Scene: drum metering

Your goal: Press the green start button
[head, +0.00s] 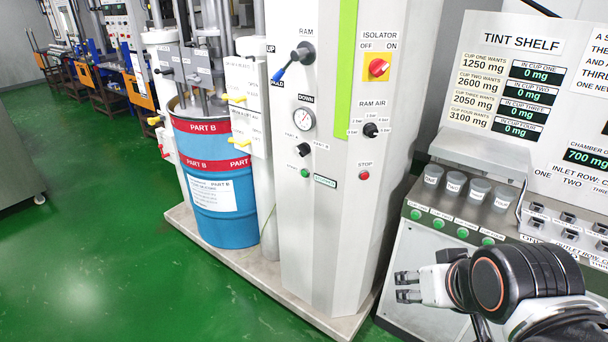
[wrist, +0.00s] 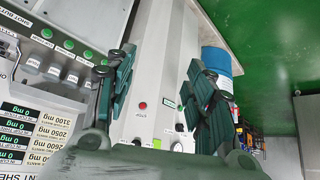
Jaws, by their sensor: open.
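The green start button (head: 305,172) is on the front of the white control column (head: 340,230), at the lower left of its controls, beside a small green-framed display (head: 325,181). The red stop button (head: 364,175) is to its right. My gripper (head: 403,287) is at the lower right in the head view, apart from the column and pointing left. In the wrist view my gripper (wrist: 160,75) is open and empty, its two fingers on either side of the column. There the column is upside down; the red stop button (wrist: 143,105) and the small green start button (wrist: 180,108) show between the fingers.
Above the start button are a black knob (head: 304,149), a pressure gauge (head: 304,119) and a blue-handled lever (head: 292,62). A blue drum (head: 218,195) stands left. The tint shelf (head: 505,110), with cups and several green buttons, is at right. Green floor (head: 100,240) is clear at left.

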